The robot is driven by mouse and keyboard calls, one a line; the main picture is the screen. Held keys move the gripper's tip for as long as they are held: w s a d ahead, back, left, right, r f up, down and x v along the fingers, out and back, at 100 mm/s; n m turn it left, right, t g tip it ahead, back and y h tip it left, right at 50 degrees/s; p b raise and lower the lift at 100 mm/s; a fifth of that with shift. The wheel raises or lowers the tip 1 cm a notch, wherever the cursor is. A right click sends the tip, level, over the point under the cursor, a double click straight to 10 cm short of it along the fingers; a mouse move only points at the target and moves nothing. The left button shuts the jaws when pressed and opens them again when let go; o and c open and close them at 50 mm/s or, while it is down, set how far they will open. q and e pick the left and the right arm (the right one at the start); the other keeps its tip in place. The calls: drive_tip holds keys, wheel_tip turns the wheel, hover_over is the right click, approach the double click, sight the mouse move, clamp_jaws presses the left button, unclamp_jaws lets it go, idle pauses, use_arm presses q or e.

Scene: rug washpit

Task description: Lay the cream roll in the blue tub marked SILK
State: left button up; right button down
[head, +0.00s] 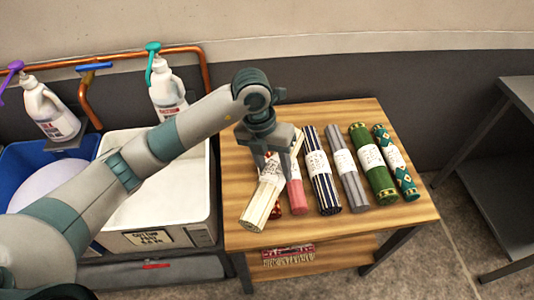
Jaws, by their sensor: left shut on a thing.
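My left gripper (274,168) reaches in from the left, pointing down over the wooden table. It is shut on the cream roll (259,206), which has a white paper band and lies tilted at the left end of the row of rolls. I cannot tell whether the roll still touches the tabletop. A blue tub (22,152) stands at the far left with a pale rounded thing inside; my arm hides much of it, and no marking on it shows. My right gripper is out of view.
A white tub (198,180) with a label reading like cotton stands between the blue tub and the table (404,219). Pink (297,196), striped (322,182), grey (348,178), green (375,178) and patterned (401,172) rolls lie right. Pump bottles (168,92) stand behind.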

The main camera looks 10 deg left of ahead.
sight(270, 169)
use_arm(q)
drive_tip(key=r+m, duration=0.2)
drive_tip(key=m, duration=0.2)
drive_tip(key=d+r+m+g+y, duration=0.1)
drive_tip(key=m, duration=0.3)
drive_tip(key=d+r+m+g+y, duration=0.1)
drive_tip(key=r+m, duration=0.1)
drive_tip(key=m, duration=0.3)
drive_tip(key=shift+s+d+r, duration=0.1)
drive_tip(key=shift+d+r, duration=0.1)
drive_tip(key=shift+r, duration=0.15)
drive_tip(key=m, duration=0.1)
drive_tip(key=r+m, duration=0.1)
drive_tip(key=m+y, duration=0.1)
drive_tip(key=shift+s+r+m, duration=0.1)
drive_tip(key=shift+r+m, duration=0.15)
drive_tip(key=shift+m, duration=0.15)
drive_tip(key=a+r+m+t+y, duration=0.2)
drive_tip(key=a+r+m, duration=0.2)
drive_tip(key=m, duration=1.2)
drive_tip(key=shift+a+r+t, duration=0.3)
drive_tip(key=shift+a+r, duration=0.05)
drive_tip(key=shift+r, duration=1.1)
drive_tip(key=shift+s, duration=0.1)
